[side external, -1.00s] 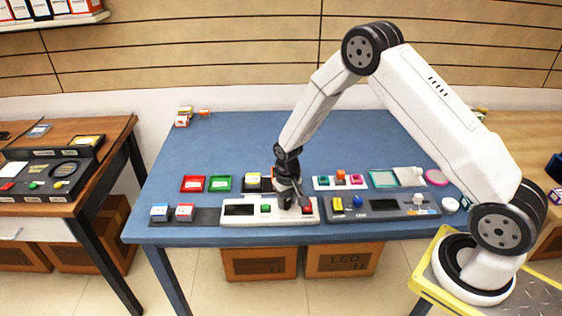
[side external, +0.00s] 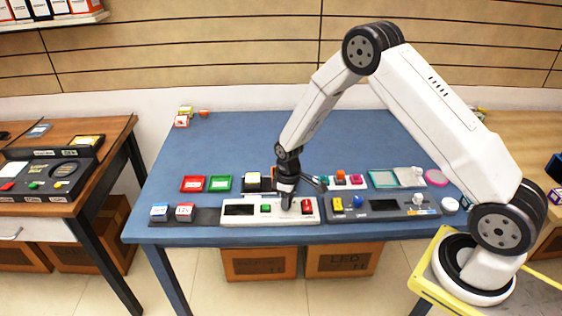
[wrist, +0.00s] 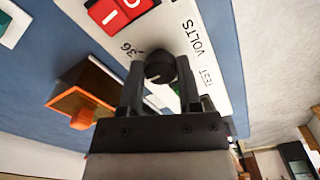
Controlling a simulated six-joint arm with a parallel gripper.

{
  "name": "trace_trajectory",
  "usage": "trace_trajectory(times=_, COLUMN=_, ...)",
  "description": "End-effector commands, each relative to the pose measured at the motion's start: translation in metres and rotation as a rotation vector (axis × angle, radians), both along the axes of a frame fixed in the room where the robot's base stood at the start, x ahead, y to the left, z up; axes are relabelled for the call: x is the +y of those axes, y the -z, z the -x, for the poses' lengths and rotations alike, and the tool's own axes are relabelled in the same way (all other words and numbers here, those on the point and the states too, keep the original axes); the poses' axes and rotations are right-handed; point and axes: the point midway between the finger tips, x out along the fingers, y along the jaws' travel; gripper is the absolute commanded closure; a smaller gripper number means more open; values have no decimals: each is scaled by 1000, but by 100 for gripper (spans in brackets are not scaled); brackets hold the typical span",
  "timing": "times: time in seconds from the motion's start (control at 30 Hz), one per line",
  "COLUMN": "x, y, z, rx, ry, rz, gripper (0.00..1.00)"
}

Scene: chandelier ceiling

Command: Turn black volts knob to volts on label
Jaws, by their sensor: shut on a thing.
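The black volts knob (wrist: 160,67) sits on a white panel (wrist: 217,20) in the wrist view. My gripper (wrist: 161,75) has one finger on each side of the knob and is shut on it. The printed label VOLTS (wrist: 192,37) lies above and to the right of the knob. The label 36 lies to its upper left and TEST to its right. I cannot tell clearly which label the knob points to. In the side view my gripper (side external: 287,203) reaches down to the white unit (side external: 240,219), hiding the knob.
A red rocker switch (wrist: 119,12) is close to the knob; it also shows right of my gripper in the side view (side external: 307,207). An orange-edged box (wrist: 80,103) is beside the panel. A dark grey unit (side external: 372,216) stands to the right. The table's back is mostly clear.

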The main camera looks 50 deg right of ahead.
Motion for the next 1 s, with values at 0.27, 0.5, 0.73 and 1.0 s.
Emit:
trace_trajectory(times=0.27, x=0, y=1, z=0, rx=2, ry=-24, rz=1, gripper=100)
trace_trajectory(times=0.5, x=0, y=1, z=1, rx=2, ry=-22, rz=0, gripper=47)
trace_trajectory(times=0.73, x=0, y=0, z=0, rx=1, ry=-22, rz=0, gripper=21)
trace_trajectory(times=1.0, x=0, y=-2, z=0, rx=0, ry=-22, rz=0, gripper=21)
